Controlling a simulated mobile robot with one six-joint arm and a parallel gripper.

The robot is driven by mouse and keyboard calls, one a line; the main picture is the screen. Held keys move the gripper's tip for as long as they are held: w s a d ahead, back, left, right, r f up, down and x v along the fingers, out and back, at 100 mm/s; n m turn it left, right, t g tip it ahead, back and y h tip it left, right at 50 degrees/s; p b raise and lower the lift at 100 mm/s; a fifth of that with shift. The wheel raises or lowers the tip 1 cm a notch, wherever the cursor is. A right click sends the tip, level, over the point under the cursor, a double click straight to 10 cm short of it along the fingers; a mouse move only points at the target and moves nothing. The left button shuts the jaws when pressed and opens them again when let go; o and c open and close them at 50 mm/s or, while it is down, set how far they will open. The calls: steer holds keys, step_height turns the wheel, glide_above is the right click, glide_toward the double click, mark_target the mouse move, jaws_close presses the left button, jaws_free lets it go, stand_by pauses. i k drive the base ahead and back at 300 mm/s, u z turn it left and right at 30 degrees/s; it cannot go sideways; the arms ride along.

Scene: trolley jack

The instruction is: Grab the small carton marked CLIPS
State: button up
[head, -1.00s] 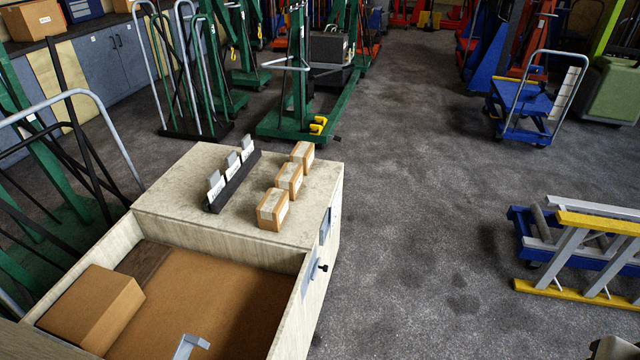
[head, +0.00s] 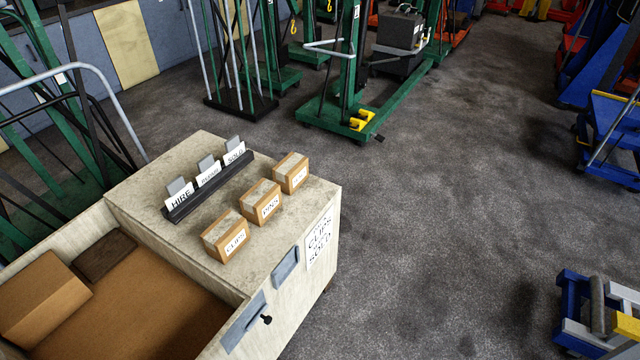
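The small carton marked CLIPS (head: 226,236) sits on the beige bench top in the head view. It is the nearest of three small brown cartons in a slanting row along the right side of the top. The carton marked PINS (head: 261,203) is beside it, farther back. A third carton (head: 291,173) is at the far end, its label too small to read surely. All three appear upright and apart. My gripper is not in view.
A dark rack (head: 208,187) with cards HIRE, a middle one and SOLD stands left of the cartons. A paper (head: 319,239) reading CLIPS and SOLD is on the bench side. An open bin with a larger box (head: 42,299) adjoins. Carpet (head: 430,230) at right is clear.

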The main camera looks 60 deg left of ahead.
mark_target(227, 235)
steer(key=u, duration=0.05)
steer(key=i, duration=0.35)
steer(key=u, duration=1.1)
steer(key=k, duration=0.15)
steer(key=u, duration=2.85)
steer(key=i, duration=0.9)
steer(key=u, duration=0.2)
steer(key=k, duration=0.75)
steer(key=z, duration=0.3)
steer(key=i, duration=0.25)
steer(key=u, duration=0.1)
